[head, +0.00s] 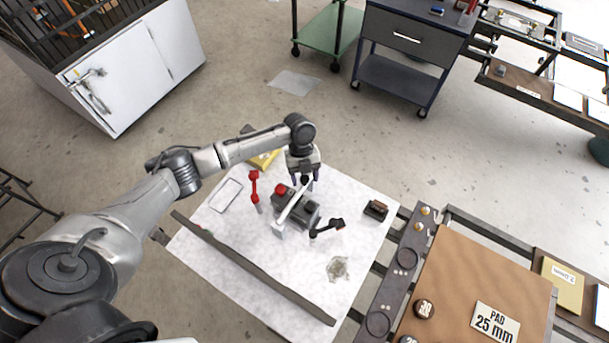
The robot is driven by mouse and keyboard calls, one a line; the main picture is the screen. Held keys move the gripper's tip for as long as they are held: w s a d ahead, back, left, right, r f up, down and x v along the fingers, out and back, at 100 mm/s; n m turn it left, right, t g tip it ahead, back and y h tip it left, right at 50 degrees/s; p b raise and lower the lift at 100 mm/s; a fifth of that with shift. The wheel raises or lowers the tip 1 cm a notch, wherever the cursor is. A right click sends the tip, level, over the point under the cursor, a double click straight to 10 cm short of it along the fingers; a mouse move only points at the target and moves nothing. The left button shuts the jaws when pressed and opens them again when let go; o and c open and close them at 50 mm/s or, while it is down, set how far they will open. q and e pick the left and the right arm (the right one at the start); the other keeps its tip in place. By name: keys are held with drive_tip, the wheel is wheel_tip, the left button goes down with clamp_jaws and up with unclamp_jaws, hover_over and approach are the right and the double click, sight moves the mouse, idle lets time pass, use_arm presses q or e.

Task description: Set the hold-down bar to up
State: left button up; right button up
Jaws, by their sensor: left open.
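A dark grey device (302,215) sits on the white marbled table top. A pale bar (291,206), which looks like the hold-down bar, lies slantwise across its top; I cannot tell its exact tilt. A red knob (280,189) sits at the device's upper left, and a black-handled lever (327,228) sticks out at its right. My left gripper (304,182) points down just above the far end of the pale bar, fingers apart. I cannot tell whether they touch the bar. My right gripper is not in view.
A red-topped lever (254,190) stands left of the device. A small dark block (376,210) and a clear crumpled-looking item (338,268) lie to the right. A long dark rail (250,267) edges the table's near side. A brown pad board (480,280) is at the right.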

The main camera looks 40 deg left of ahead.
use_arm(q)
drive_tip(key=shift+c, duration=0.5)
clamp_jaws()
